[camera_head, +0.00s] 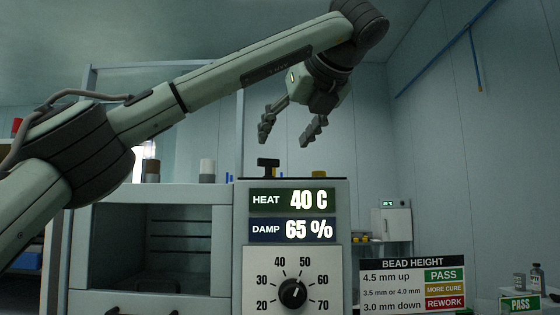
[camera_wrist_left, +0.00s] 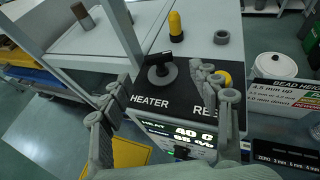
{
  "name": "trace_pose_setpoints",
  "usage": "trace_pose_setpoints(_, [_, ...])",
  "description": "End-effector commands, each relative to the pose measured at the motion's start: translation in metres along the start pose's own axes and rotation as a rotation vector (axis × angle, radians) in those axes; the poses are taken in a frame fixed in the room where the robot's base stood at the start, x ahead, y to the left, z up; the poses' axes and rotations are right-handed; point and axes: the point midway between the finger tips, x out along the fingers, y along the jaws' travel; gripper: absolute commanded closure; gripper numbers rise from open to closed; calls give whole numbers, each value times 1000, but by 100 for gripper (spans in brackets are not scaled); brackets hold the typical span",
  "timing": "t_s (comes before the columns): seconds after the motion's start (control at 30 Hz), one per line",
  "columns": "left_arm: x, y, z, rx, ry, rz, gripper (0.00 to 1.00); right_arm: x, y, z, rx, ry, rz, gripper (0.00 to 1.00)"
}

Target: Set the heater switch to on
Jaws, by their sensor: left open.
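The heater switch (camera_head: 268,166) is a black knob with a bar-shaped handle on top of the grey panel box (camera_head: 341,235). In the left wrist view the switch (camera_wrist_left: 161,70) stands on a black plate behind the white word HEATER. Its on and off marks cannot be made out. My left gripper (camera_head: 290,133) is open and empty, pointing down above the box, slightly right of the switch and apart from it. In the left wrist view its fingers (camera_wrist_left: 163,106) stand left and right of the HEATER label, and the right one partly covers a second label starting RE.
A yellow knob (camera_wrist_left: 224,78) sits beside the right finger. A yellow-topped post (camera_wrist_left: 175,27) and a grey ring (camera_wrist_left: 221,37) stand behind the switch. The box front has HEAT 40 C, DAMP 65 % and a dial (camera_head: 292,293). A bead height sign (camera_head: 412,264) stands right.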

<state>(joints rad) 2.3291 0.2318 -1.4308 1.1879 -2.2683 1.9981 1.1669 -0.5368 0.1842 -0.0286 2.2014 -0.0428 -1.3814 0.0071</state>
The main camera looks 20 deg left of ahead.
Motion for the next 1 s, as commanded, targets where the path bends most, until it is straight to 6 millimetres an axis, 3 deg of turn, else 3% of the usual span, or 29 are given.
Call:
trace_pose_setpoints(0.5, [70,0,0,1,2,1,38,19,-4,3,0,-9,-12,55])
trace_pose_setpoints(0.87, [76,0,0,0,1,0,39,22,-4,3,0,-8,-13,55])
trace_pose_setpoints(1.0, [76,0,0,1,1,0,57,22,-4,3,0,-8,-13,55])
